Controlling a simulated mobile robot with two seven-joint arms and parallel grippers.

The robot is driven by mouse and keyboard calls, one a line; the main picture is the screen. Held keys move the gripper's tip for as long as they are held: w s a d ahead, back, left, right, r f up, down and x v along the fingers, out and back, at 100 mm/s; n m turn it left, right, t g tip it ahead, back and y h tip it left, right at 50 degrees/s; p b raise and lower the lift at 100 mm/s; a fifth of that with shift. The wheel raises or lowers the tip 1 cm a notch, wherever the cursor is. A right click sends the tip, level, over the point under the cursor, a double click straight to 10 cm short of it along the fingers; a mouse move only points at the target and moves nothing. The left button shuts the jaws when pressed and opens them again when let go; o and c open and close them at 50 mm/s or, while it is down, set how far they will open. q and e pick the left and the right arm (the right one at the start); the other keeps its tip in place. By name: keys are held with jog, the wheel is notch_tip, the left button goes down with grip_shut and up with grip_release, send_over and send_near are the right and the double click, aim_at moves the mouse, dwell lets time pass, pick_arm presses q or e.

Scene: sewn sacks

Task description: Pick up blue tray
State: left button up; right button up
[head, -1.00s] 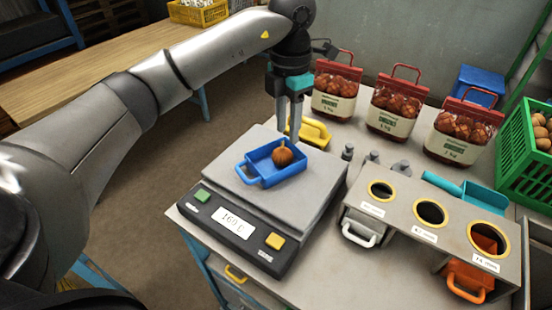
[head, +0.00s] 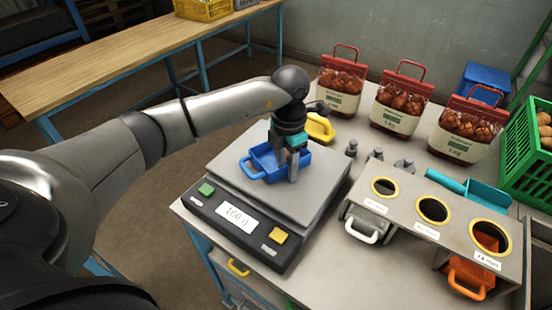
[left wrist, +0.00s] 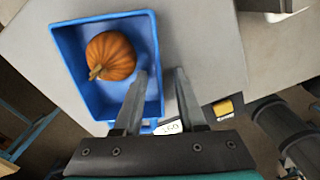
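The blue tray (head: 257,164) sits on the scale's grey plate, with its loop handle toward the left. My left gripper (head: 292,178) points down at the tray's right side. In the left wrist view, its fingers (left wrist: 160,72) are apart, one over the tray's inside and one outside, with the tray wall between them. I cannot tell whether they touch the wall. My right gripper is not in view.
The scale (head: 236,217) has a lit display and green and yellow buttons. A yellow scoop (head: 319,127) lies behind the tray. Small weights (head: 376,155) and a sizing stand (head: 408,212) with ringed holes are to the right. Filled red sacks (head: 398,105) and a green crate (head: 526,160) stand behind.

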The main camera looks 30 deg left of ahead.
pick_arm(q)
grip_shut()
dwell(1.4)
